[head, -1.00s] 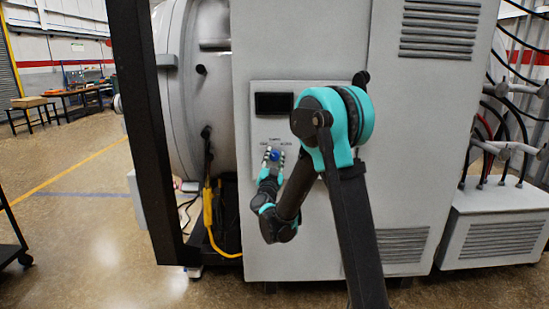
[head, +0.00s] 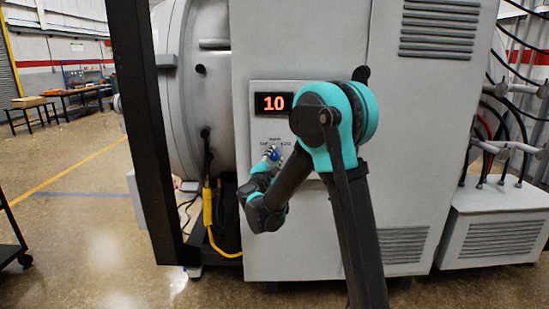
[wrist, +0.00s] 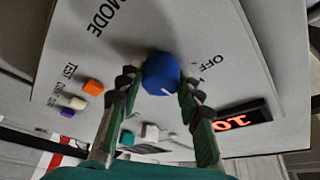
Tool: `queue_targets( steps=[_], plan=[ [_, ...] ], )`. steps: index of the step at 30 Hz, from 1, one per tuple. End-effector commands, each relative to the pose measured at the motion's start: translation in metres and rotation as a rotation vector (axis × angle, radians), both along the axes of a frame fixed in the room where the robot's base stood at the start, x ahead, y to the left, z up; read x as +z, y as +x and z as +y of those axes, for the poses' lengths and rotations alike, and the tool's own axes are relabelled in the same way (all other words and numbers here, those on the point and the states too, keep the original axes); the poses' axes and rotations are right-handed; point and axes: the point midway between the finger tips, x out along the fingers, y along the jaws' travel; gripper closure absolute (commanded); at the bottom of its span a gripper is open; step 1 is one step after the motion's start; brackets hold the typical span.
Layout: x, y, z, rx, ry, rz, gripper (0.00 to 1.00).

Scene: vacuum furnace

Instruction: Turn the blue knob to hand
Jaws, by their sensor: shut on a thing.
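The blue knob (head: 276,155) sits on the furnace's control panel, below the display. In the wrist view the blue knob (wrist: 160,68) lies between the two fingers of my gripper (wrist: 160,90), which is shut on it. A white pointer mark shows on its face. The word OFF is printed to its right and MODE at the upper left; other lettering is partly hidden. In the head view my gripper (head: 269,159) is small and partly hidden by my arm. The display (head: 273,103) is lit and reads 10.
The wrist view shows an orange button (wrist: 93,87), a purple button (wrist: 77,103) and a few other buttons on the panel. A yellow cable (head: 208,215) hangs left of the cabinet (head: 300,235). A black post (head: 150,130) stands further left.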

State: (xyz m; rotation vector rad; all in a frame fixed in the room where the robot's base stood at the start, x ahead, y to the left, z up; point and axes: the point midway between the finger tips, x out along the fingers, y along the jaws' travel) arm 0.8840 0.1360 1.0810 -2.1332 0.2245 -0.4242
Motion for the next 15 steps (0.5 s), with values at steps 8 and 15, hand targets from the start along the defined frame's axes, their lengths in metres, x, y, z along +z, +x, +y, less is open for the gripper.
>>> queue_targets(
  steps=[8,15],
  plan=[
    [-0.0007,-0.0009,-0.0006,0.000,0.009,0.001,0.94],
    [-0.0006,-0.0008,-0.0005,-0.001,0.008,0.001,0.54]
  ],
)
